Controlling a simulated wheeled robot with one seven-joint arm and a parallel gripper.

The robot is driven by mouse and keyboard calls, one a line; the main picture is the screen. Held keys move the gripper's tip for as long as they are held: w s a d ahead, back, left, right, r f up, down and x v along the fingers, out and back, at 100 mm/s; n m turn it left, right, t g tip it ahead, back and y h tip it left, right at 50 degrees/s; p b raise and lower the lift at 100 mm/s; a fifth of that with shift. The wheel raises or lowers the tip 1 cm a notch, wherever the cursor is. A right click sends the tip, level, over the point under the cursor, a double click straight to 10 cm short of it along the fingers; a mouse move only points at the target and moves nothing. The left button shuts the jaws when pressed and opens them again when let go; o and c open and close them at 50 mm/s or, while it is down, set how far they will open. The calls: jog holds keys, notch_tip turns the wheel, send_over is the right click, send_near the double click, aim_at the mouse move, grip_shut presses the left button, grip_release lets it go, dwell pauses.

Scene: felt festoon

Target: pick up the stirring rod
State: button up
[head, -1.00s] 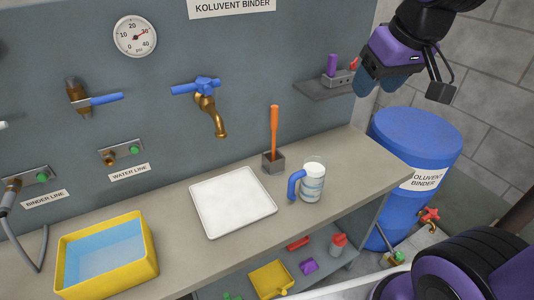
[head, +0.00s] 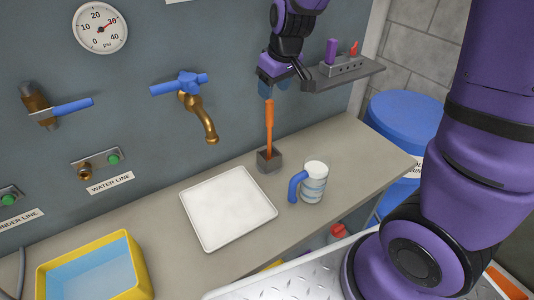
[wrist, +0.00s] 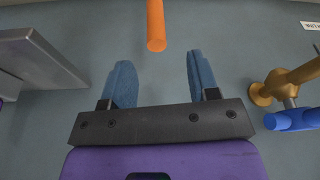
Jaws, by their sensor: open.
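The stirring rod (head: 269,128) is an orange stick standing upright in a small grey block holder (head: 269,160) on the counter. My gripper (head: 271,90) is above and just behind the rod's top end in the head view, with its blue fingers pointing down. In the wrist view, the orange rod (wrist: 155,25) shows at the top centre, beyond the open fingertips of my gripper (wrist: 158,70). The rod is not between the fingers, and the gripper is empty. The rod's lower end is hidden in the holder.
A mug with a blue handle (head: 313,184) stands right of the holder, and a white tray (head: 212,243) lies in front. A brass tap (head: 203,125) is left on the wall. A grey wall shelf (head: 345,76) is close on the right. A yellow basin (head: 135,255) is front left.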

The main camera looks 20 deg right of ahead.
aim_at(271, 102)
jog(key=shift+d+x, duration=0.2)
jog(key=shift+x, duration=4.2)
jog(key=shift+r, duration=0.1)
grip_shut()
